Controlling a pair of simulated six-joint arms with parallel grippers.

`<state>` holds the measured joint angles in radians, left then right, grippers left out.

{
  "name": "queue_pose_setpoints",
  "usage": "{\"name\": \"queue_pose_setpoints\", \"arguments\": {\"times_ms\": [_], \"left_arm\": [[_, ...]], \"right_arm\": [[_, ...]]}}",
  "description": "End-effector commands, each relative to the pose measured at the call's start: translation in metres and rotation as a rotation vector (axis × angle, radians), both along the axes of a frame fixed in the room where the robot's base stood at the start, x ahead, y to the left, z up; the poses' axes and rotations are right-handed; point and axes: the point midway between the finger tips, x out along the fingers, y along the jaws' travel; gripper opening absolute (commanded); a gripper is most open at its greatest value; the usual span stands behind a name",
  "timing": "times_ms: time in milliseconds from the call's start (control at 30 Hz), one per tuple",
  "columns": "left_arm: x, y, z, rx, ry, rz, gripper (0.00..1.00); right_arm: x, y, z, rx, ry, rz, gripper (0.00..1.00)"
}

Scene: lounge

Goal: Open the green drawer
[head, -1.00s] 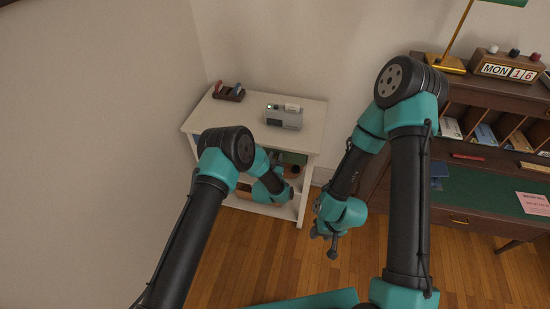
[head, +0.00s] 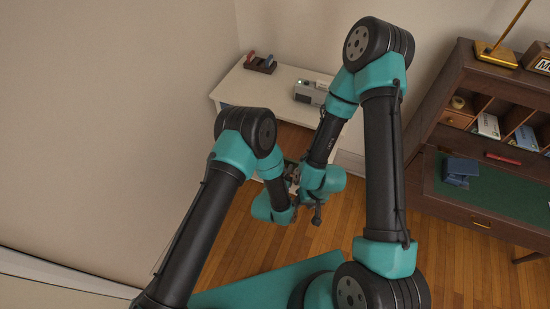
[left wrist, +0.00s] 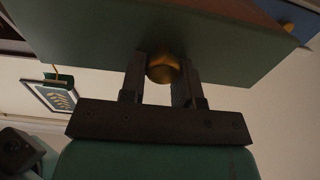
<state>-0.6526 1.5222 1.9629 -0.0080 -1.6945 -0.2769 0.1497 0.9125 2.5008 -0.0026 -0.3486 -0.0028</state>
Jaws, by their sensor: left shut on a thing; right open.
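The green drawer's front fills the upper part of the left wrist view (left wrist: 90,60), with a round brass knob (left wrist: 163,68) at its middle. My left gripper (left wrist: 160,82) is shut on that knob, one finger on each side. A brown wooden face of the drawer shows behind the green front. In the head view the drawer stands out from the white cabinet (head: 262,92), its brown inside (head: 294,140) showing; my arms hide most of its front. My left gripper (head: 290,182) is at that front. My right gripper (head: 316,214) is open and empty, just below and right of it.
A grey device (head: 308,93) and a dark rack (head: 261,64) stand on the cabinet top. A blue piece with a yellow knob (left wrist: 286,25) shows beside the green drawer. A dark desk (head: 480,205) stands at right. Wooden floor lies open between.

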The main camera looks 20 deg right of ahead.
Motion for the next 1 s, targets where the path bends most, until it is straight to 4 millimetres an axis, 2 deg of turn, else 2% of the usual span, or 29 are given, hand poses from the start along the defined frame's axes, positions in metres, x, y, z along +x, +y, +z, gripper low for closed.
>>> {"name": "queue_pose_setpoints", "arguments": {"times_ms": [133, 467, 500, 733, 1000], "left_arm": [[-0.0095, -0.0025, -0.0004, 0.001, 0.002, -0.015, 0.0], [-0.0101, -0.0027, -0.0006, 0.001, 0.002, -0.016, 0.0], [-0.0101, -0.0027, -0.0005, 0.001, 0.002, -0.016, 0.34], [-0.01, -0.0028, -0.0004, 0.001, 0.001, -0.016, 0.55], [-0.0106, -0.0026, -0.0003, 0.001, 0.001, -0.017, 0.55]], "right_arm": [[-0.0001, -0.0002, 0.0, 0.0, 0.0, -0.001, 0.43], [-0.0001, -0.0002, 0.0, 0.0, 0.0, -0.001, 0.43], [-0.0001, -0.0002, 0.0, 0.0, 0.0, -0.001, 0.43], [0.0, -0.0002, 0.0, 0.0, 0.0, -0.001, 0.43], [0.0, -0.0002, 0.0, 0.0, 0.0, 0.0, 0.43]]}}
